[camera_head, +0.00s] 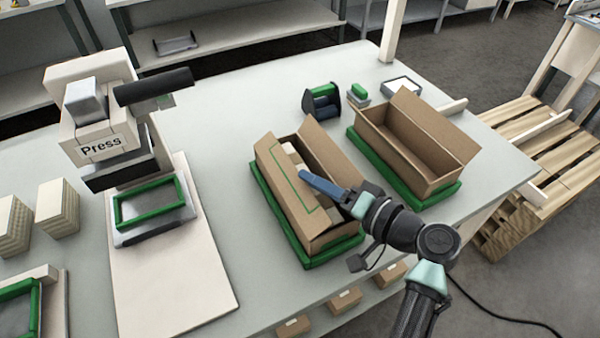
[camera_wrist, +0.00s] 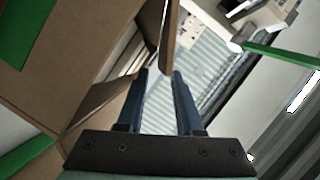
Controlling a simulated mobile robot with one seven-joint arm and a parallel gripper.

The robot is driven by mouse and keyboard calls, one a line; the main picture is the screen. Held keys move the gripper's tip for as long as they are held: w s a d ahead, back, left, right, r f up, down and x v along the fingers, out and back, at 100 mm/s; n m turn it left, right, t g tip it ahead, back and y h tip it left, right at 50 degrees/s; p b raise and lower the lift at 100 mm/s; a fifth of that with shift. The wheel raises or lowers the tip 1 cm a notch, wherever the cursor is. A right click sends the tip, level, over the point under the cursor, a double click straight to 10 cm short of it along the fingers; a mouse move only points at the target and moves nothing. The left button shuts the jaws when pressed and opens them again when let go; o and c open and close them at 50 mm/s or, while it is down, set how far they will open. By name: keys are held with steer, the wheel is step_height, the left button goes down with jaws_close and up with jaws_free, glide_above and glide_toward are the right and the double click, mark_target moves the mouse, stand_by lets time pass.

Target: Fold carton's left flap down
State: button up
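The brown carton (camera_head: 275,195) sits on a green-edged tray (camera_head: 265,190) near the table's middle. Its left long side carries a green line. Another flap (camera_head: 318,140) stands up at the far end, and pale contents (camera_head: 292,158) show inside. My gripper (camera_head: 308,178) reaches in from the right, its blue fingers over the carton's opening. In the wrist view, my gripper (camera_wrist: 160,72) has its two fingers apart. A cardboard flap (camera_wrist: 171,42) shows edge-on around the gap between the tips; I cannot tell whether they touch it. The carton wall (camera_wrist: 85,50) fills the left.
A second open carton (camera_head: 410,140) stands on a green tray (camera_head: 440,195) to the right. A press (camera_head: 105,135) stands at left. A green-and-dark dispenser (camera_head: 321,100) is behind the cartons. The tabletop between press and carton is clear.

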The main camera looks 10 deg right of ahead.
steer(key=v, duration=0.7)
steer(key=shift+s, duration=0.3)
steer(key=shift+d, duration=0.1)
